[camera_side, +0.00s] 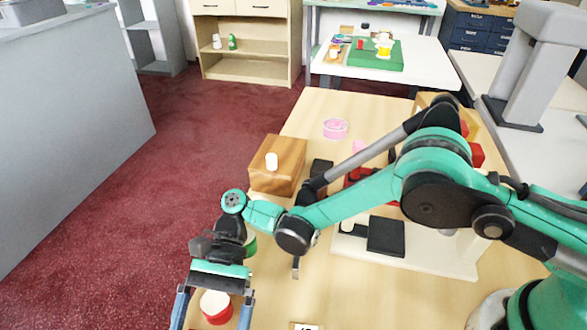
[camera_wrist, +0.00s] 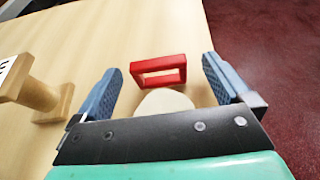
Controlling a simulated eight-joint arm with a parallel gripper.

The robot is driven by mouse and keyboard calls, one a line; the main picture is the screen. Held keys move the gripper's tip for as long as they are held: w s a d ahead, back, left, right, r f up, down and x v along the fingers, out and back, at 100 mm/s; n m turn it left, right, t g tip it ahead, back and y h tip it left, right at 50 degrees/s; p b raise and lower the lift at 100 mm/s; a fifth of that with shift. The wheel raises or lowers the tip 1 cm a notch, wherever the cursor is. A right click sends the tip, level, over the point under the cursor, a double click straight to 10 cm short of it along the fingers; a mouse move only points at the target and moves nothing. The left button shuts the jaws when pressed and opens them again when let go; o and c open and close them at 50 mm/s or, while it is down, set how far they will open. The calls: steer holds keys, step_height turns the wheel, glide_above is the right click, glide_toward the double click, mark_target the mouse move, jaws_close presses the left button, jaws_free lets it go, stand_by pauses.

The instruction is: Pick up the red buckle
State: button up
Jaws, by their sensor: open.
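The red buckle (camera_wrist: 158,63), a rectangular frame with an open middle, is on the pale wooden table in the wrist view, just beyond a cream rounded piece (camera_wrist: 165,100). My gripper (camera_wrist: 162,68) is open, with one blue finger on each side of the buckle and visible gaps between. In the side view, my gripper (camera_side: 212,318) points down at the table's near left end. A red part (camera_side: 222,317) with a white round top (camera_side: 214,302) shows between its fingers; its lower part is cut off, and I cannot tell whether the red is the buckle.
A wooden spool-like piece (camera_wrist: 38,94) with a label stands left in the wrist view. In the side view, a wooden block (camera_side: 277,178) with a white peg and a pink ring (camera_side: 335,128) are farther back. The table edge drops to red carpet (camera_side: 110,225).

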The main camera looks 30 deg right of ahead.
steer(key=shift+s+f, duration=0.15)
steer(key=shift+f, duration=0.15)
jaws_close()
steer(key=shift+r, duration=0.1)
